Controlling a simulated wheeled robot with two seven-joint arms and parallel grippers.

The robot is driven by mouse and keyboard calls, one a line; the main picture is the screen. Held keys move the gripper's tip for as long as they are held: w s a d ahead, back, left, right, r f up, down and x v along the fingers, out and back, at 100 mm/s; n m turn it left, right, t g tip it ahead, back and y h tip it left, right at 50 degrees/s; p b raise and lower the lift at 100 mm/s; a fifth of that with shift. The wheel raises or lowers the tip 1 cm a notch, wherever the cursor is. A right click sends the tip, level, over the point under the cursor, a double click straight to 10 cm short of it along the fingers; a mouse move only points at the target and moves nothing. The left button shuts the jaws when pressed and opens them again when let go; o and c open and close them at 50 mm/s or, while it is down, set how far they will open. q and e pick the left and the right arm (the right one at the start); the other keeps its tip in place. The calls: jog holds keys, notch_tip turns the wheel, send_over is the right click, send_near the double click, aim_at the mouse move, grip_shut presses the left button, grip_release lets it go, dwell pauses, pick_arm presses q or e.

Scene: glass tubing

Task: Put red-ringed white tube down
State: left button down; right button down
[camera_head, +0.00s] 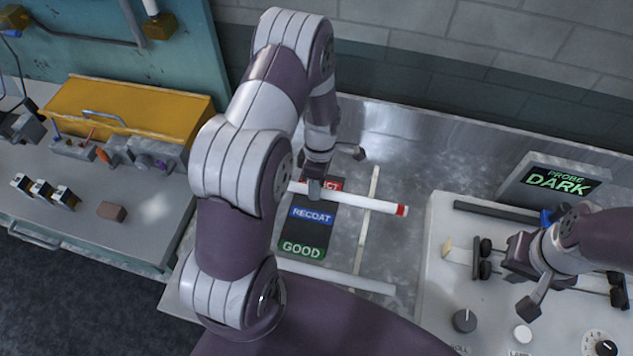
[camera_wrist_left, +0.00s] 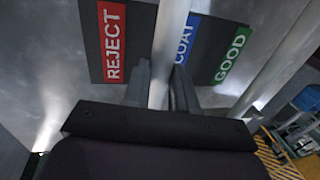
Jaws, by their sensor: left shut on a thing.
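The white tube with a red ring (camera_head: 375,204) near its right end lies across my left gripper (camera_head: 316,190). My left gripper is shut on it and points down over the dark label board (camera_head: 294,233). In the left wrist view the tube (camera_wrist_left: 170,45) runs between the two fingers (camera_wrist_left: 160,85), passing between the REJECT label and the partly covered RECOAT label. I cannot tell whether the tube touches the board. My right gripper (camera_head: 528,258) is at the bench machine on the right; its jaw opening is unclear.
Another white tube (camera_head: 335,278) lies in front of the board. A thin pale strip (camera_head: 367,222) lies right of the board on the metal table. The white machine (camera_head: 445,290) with rollers and knobs fills the right. A yellow toolbox (camera_head: 125,118) stands left.

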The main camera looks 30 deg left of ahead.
pick_arm(q)
jog(key=shift+f+b, duration=0.35)
jog(key=shift+f, duration=0.15)
jog(key=c, duration=0.9)
grip_release()
jog(key=shift+r+p, duration=0.3)
jog(key=shift+r, duration=0.1)
jog(key=d+b+v, duration=0.1)
jog(key=b+v, duration=0.2)
jog(key=v, duration=0.9)
jog(key=s+d+r+m+t, duration=0.1)
jog(key=s+m, duration=0.4)
jog(key=m, duration=0.5)
jog(key=s+d+r+m+t, duration=0.2)
jog(key=s+d+m, duration=0.2)
jog(key=m, duration=0.7)
jog(key=shift+s+r+t+y, duration=0.3)
jog(key=shift+s+r+t, duration=0.1)
jog(key=shift+s, duration=0.75)
